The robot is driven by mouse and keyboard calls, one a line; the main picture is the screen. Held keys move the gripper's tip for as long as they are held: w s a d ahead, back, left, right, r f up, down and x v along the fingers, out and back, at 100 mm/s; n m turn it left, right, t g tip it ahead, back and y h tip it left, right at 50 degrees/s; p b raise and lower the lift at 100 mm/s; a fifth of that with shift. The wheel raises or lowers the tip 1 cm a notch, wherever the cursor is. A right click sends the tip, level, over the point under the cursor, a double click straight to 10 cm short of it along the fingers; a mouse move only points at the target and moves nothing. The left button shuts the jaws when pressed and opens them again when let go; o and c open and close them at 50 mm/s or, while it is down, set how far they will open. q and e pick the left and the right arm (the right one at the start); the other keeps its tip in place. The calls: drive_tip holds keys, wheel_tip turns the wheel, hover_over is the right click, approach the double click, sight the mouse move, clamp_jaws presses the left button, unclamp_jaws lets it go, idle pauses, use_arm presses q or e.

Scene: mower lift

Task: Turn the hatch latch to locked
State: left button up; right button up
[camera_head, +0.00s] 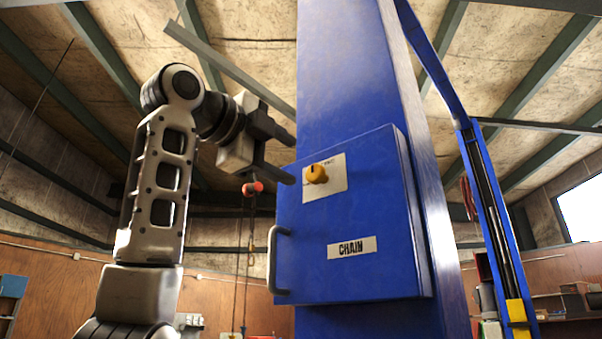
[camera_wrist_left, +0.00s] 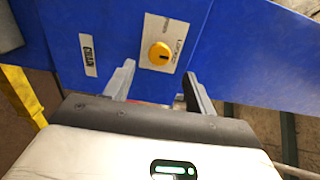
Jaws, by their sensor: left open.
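The hatch latch is a yellow-orange round knob (camera_head: 317,174) on a pale label plate (camera_head: 336,182), near the top of the blue hatch door (camera_head: 350,225). A dark mark shows on the knob. My left gripper (camera_head: 290,160) is open and empty, just left of the latch and apart from it in the head view. In the left wrist view the knob (camera_wrist_left: 159,53) lies beyond the two open fingers (camera_wrist_left: 157,85), roughly between them. The plate's printed words are too small to read surely. My right gripper is not in view.
The hatch has a grey bar handle (camera_head: 277,260) on its left edge and a "CHAIN" label (camera_head: 352,247). It is on a tall blue column (camera_head: 345,70). Another blue post (camera_head: 490,220) stands at right.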

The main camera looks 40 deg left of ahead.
use_arm(q)
drive_tip(key=s+b, duration=0.1)
drive_tip(key=s, duration=0.8)
drive_tip(key=shift+s+a, duration=0.35)
drive_tip(key=shift+a, duration=0.05)
